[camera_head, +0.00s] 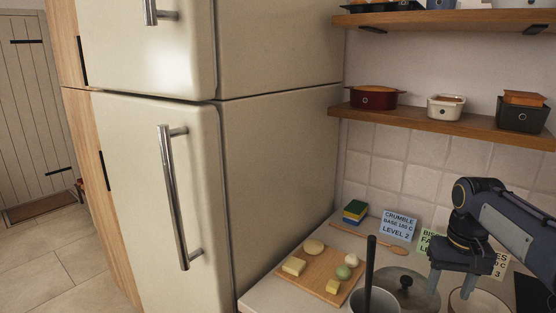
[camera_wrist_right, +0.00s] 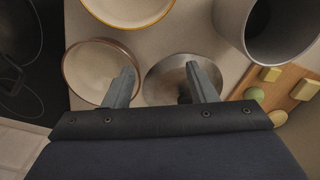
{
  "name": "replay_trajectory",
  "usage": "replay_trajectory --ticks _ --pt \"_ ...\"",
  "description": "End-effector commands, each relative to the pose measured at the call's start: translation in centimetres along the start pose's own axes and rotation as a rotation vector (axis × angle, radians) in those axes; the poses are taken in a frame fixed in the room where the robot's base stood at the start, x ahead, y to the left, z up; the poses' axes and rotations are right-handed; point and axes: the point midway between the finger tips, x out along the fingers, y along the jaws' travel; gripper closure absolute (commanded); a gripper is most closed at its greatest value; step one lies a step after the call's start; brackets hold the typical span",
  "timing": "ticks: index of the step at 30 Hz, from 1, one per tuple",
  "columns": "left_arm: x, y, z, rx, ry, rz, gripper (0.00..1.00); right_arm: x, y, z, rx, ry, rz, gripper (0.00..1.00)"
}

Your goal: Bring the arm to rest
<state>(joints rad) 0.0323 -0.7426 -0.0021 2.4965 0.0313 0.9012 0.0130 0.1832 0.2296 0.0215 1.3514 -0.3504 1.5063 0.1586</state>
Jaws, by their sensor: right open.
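My right arm (camera_head: 510,222) comes in from the right in the head view. My right gripper (camera_head: 453,284) points down over the counter, its two fingers apart. In the wrist view the right gripper (camera_wrist_right: 160,72) is open with nothing between its fingertips. Below it are a round metal lid (camera_wrist_right: 160,85) with a knob and a cream bowl (camera_wrist_right: 88,68). One finger overlaps the lid in that view, the other the bowl's edge; I cannot tell the exact height. My left gripper is not in view.
A wooden board (camera_head: 311,280) with food pieces lies on the counter beside a tall grey pot (camera_head: 384,302). A dark hob (camera_wrist_right: 22,60) is at the wrist view's left. Wooden shelves (camera_head: 470,130) with pots hang above. A tall fridge (camera_head: 270,190) stands left.

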Motion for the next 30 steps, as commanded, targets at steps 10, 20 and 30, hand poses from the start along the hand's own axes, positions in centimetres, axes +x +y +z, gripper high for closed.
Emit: replay_trajectory --ticks 10,20,30 --pt "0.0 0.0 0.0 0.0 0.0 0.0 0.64 -0.6 -1.2 3.6 -0.04 0.06 -0.062 0.48" --pt "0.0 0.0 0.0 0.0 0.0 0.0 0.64 -0.3 -3.8 10.8 -0.1 0.175 -0.183 0.48" --pt "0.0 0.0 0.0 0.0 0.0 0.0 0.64 4.9 -8.5 22.7 -0.153 0.37 -0.39 0.48"
